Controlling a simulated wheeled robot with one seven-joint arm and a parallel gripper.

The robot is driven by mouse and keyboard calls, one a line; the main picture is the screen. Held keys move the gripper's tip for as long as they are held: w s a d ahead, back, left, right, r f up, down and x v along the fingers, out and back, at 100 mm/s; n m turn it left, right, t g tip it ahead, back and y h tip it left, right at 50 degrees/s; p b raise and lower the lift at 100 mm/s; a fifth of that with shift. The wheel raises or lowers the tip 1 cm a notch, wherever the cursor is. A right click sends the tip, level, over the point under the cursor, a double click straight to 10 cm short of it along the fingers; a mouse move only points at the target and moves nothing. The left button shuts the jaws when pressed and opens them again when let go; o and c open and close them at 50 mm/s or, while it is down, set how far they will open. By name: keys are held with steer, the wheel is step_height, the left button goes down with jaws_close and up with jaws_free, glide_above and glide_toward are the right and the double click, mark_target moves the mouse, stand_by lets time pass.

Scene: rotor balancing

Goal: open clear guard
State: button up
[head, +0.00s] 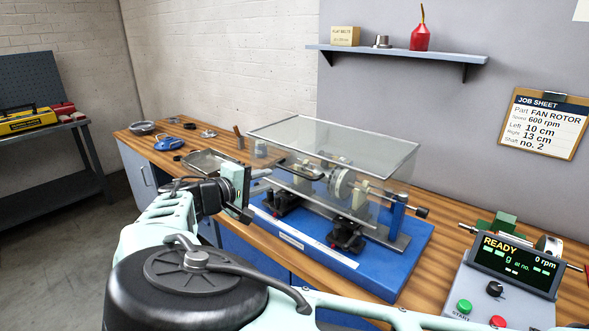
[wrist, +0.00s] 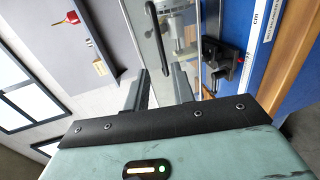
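The clear guard (head: 335,140) is a see-through box with a pale frame. It sits down over the rotor (head: 341,185) on the blue balancing machine base (head: 408,262). A dark bar handle (head: 299,171) is on the guard's near side; the handle also shows in the wrist view (wrist: 153,22). My gripper (head: 264,181) is at the guard's left front, to the left of the handle. In the wrist view my gripper (wrist: 160,70) has its two fingers apart with nothing between them, and the handle lies beyond the fingertips. Contact with the guard cannot be told.
The wooden bench (head: 452,240) runs along the wall. A control box (head: 508,280) reading READY and 0 rpm stands at the right. Small tools and dishes lie on the bench's left end. A shelf (head: 395,53) hangs above the guard. A job sheet (head: 543,123) is on the wall.

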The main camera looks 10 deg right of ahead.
mark_target(294, 172)
steer(key=p+x, duration=0.4)
steer(key=x, duration=0.7)
steer(key=shift+w+d+r, duration=0.1)
steer(key=shift+w+d+f, duration=0.25)
steer(key=shift+w+d, duration=0.1)
steer(key=shift+d, duration=0.15)
jaws_close()
